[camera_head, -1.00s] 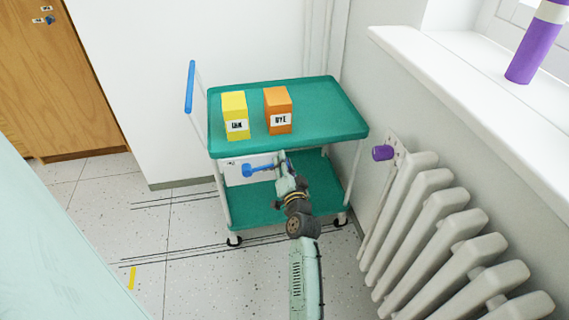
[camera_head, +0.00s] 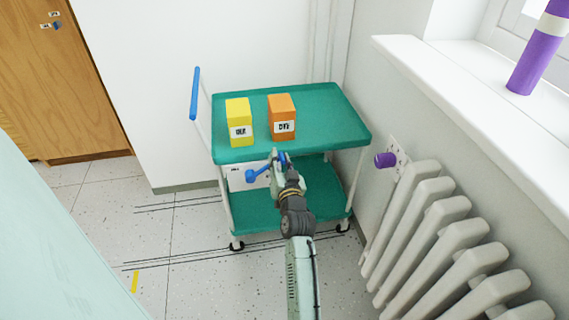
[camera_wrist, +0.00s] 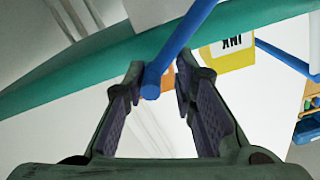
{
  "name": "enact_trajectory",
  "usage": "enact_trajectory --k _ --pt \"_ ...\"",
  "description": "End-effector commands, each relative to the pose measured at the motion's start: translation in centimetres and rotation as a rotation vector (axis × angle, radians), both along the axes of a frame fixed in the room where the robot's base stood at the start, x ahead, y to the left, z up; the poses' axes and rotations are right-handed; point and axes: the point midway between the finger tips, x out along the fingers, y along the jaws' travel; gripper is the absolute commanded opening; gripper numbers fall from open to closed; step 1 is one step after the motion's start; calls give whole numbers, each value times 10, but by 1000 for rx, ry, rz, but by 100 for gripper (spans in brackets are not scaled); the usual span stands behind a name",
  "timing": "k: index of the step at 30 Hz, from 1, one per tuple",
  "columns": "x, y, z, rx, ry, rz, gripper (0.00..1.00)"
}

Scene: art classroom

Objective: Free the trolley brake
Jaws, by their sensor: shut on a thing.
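The trolley has a teal top shelf (camera_head: 335,122) and a teal lower shelf (camera_head: 255,208). A blue brake lever (camera_head: 256,175) with a round knob at its left end sits below the top shelf's front edge, against a white plate (camera_head: 238,182). My gripper (camera_head: 279,156) reaches up to the lever's right part, just under the shelf edge. In the wrist view my gripper (camera_wrist: 160,80) is shut on the blue lever (camera_wrist: 180,42), whose rounded end shows between the fingertips. The fingers hide part of the lever in the head view.
A yellow box (camera_head: 239,115) and an orange box (camera_head: 281,110) stand on the top shelf. A blue push handle (camera_head: 195,93) is at the trolley's left. A radiator (camera_head: 440,230) with a purple knob (camera_head: 385,160) stands close on the right. Floor at left is clear.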

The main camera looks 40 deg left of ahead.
Motion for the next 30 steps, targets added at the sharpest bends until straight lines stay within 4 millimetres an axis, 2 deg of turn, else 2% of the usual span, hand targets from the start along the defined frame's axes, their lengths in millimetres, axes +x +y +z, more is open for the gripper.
enact_trajectory --k 15,30 --pt "-31 27 34 -329 -374 -1 0" --pt "-62 54 43 -572 -657 -5 0"
